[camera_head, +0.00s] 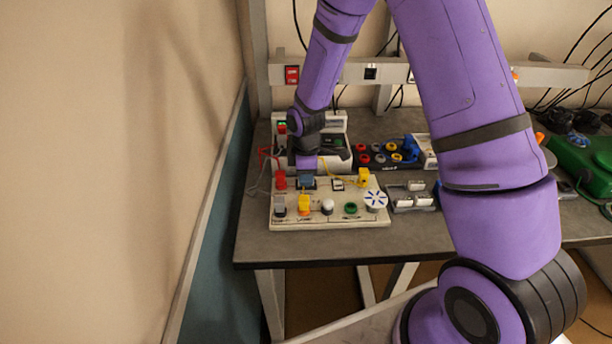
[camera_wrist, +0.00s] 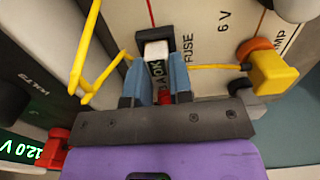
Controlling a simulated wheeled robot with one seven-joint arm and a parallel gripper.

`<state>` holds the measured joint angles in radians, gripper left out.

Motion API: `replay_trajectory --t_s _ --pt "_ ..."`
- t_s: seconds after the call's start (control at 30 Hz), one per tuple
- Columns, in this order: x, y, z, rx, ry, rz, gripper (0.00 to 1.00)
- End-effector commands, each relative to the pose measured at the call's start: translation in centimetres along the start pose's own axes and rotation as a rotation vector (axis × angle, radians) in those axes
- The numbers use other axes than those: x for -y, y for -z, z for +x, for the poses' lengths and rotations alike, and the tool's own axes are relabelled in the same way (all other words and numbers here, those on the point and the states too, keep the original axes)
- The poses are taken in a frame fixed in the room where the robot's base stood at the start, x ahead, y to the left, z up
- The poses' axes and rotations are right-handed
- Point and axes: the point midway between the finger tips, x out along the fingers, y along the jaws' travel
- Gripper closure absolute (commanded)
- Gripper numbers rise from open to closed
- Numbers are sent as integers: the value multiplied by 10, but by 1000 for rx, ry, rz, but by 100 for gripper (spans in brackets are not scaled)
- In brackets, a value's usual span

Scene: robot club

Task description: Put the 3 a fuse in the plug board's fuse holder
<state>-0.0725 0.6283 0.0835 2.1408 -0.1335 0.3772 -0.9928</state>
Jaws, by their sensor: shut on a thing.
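The plug board (camera_head: 335,218) is a cream panel on the bench, with its parts in rows. My gripper (camera_head: 306,179) is over the board's back left part, pointing down. In the wrist view my gripper's blue fingers (camera_wrist: 158,78) are shut on a small block with a pale end (camera_wrist: 155,49), which I take to be the 3 A fuse. It sits beside the printed word FUSE. The fuse holder is mostly hidden by the fingers and block, so its seating is unclear. A small green sign between the fingers seems to read OK.
A yellow plug (camera_wrist: 272,67) with a yellow lead is right of my fingers; another yellow lead loops on the left. A meter (camera_wrist: 20,148) reads 12.0 V. A grey tray (camera_head: 411,198) with white pieces stands right of the board. The bench's front strip (camera_head: 330,245) is clear.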

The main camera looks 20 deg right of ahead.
Motion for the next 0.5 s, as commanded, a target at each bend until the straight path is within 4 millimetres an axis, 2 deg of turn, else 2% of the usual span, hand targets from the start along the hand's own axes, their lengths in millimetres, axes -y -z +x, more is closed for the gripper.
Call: replay_trajectory --t_s 0.27,0.3,0.4,0.5 --pt "0 0 2 0 0 0 100" --pt "0 0 2 0 0 0 77" --pt "0 0 2 0 -1 0 54" --pt "0 0 2 0 -1 0 54"
